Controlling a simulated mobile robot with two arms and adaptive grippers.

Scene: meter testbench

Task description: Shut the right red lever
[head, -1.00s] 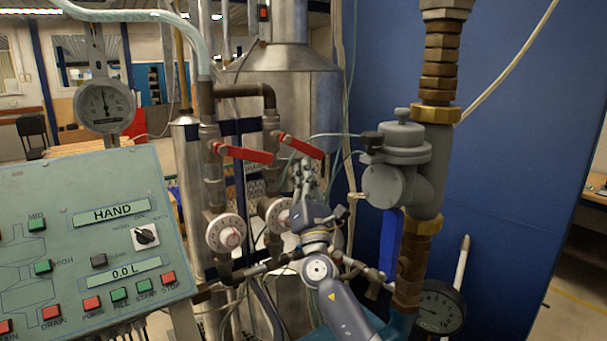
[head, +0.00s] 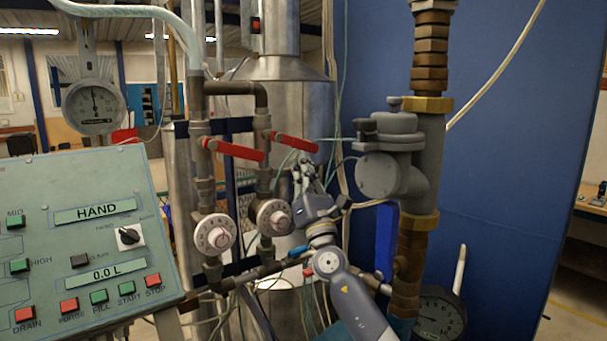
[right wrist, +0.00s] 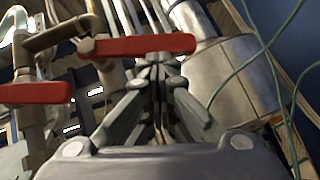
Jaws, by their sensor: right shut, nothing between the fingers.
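The right red lever (head: 293,142) sticks out to the right from its vertical pipe, sloping slightly down in the head view. In the right wrist view the right lever (right wrist: 138,45) lies across the upper middle, just beyond the fingertips. The left red lever (head: 234,149) is on the pipe beside it and also shows at the left of the wrist view (right wrist: 34,92). My right gripper (head: 302,162) is shut and empty, pointing up just below the right lever's free end. The wrist view shows its fingers (right wrist: 158,68) together; I cannot tell whether they touch the lever. My left gripper is not in view.
Two round white dials (head: 215,234) sit on the pipes below the levers. A grey valve body (head: 385,165) with a blue handle (head: 386,240) stands to the right. A green control panel (head: 85,240) fills the left. Thin hoses hang behind my gripper.

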